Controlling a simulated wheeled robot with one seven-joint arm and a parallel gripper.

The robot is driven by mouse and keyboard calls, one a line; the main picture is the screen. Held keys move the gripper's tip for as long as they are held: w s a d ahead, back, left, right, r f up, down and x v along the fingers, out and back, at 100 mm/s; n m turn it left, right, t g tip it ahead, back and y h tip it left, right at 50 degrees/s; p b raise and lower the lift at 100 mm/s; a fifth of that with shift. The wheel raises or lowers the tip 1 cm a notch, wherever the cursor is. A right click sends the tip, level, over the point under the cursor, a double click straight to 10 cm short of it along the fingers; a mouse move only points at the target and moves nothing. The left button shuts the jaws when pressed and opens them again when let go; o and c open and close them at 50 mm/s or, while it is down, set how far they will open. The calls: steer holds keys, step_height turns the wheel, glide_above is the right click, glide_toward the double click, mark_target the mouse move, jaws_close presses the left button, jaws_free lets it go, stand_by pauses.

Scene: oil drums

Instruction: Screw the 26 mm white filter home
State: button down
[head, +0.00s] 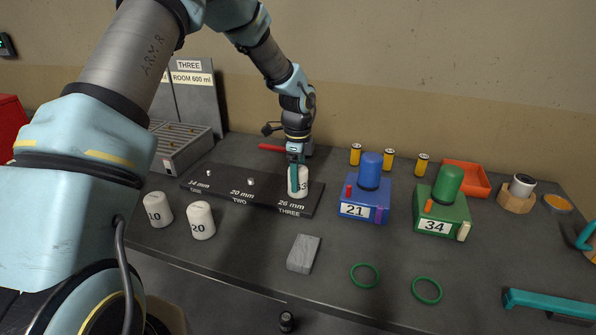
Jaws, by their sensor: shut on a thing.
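A white filter (304,188) stands upright at the "26 mm THREE" place of the dark mounting plate (262,200). A "3" shows on its side; the rest of its label is covered by a finger. My gripper (297,180) comes down on it from above, shut on its body. The thread under the filter is hidden, so I cannot tell how far it is seated. The plate's other two places, "20 mm TWO" and one at the left, show bare small studs. Two more white filters, marked "10" (157,210) and "20" (201,221), stand on the bench in front of the plate.
A blue box "21" (364,198) and a green box "34" (440,214) stand right of the plate. A grey block (303,253) and two green rings (364,275) lie in front. An orange tray (466,178) and several yellow cylinders (388,159) are behind. A grey slotted box (183,148) is back left.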

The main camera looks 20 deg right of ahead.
steer(key=shift+m, duration=1)
steer(key=m, duration=0.3)
steer(key=shift+w+a, duration=0.1)
steer(key=m, duration=0.6)
jaws_free()
